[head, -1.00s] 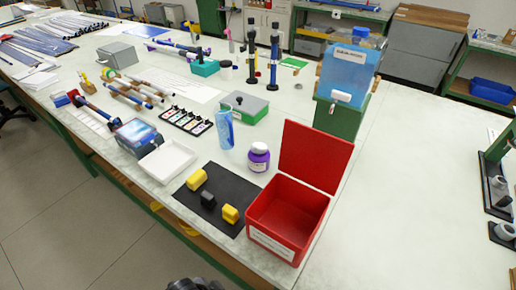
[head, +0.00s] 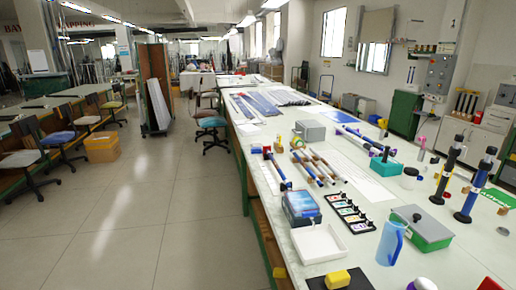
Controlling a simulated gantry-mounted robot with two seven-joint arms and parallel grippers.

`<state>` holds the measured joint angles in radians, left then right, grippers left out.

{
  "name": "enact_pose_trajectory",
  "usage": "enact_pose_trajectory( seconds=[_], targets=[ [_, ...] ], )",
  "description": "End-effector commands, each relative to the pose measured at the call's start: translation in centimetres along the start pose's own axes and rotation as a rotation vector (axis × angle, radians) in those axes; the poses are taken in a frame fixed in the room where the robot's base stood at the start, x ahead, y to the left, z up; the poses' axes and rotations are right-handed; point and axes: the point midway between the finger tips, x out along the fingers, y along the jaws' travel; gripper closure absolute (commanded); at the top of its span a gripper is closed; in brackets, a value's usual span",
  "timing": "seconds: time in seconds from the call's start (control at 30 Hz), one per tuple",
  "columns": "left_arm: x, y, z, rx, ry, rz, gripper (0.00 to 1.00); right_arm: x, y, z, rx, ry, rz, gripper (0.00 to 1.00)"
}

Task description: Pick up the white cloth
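I cannot make out a white cloth in the head view. The nearest white things are a shallow white tray (head: 318,257) at the near edge of the bench and pale flat sheets (head: 362,178) lying in the middle of it; I cannot tell whether any of the sheets is cloth. Neither of my grippers is in view.
The long bench (head: 290,205) carries a blue box (head: 301,208), a palette strip (head: 347,213), rods (head: 313,166), a blue jug (head: 391,243), a green-grey box (head: 421,229) and dark stands (head: 446,170). The floor (head: 150,220) at left is open.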

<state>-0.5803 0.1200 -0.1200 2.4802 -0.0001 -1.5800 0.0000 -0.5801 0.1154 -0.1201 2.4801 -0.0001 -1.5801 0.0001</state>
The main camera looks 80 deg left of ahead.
Motion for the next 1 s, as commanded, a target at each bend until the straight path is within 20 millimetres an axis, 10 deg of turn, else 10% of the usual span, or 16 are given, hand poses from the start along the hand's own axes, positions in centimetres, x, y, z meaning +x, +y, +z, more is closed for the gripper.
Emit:
enact_pose_trajectory(
  seconds=[0.4,1.0],
  targets=[
    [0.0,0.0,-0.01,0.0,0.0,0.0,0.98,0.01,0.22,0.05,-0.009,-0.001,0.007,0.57],
    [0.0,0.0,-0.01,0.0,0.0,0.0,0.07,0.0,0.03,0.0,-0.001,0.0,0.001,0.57]
  ],
)
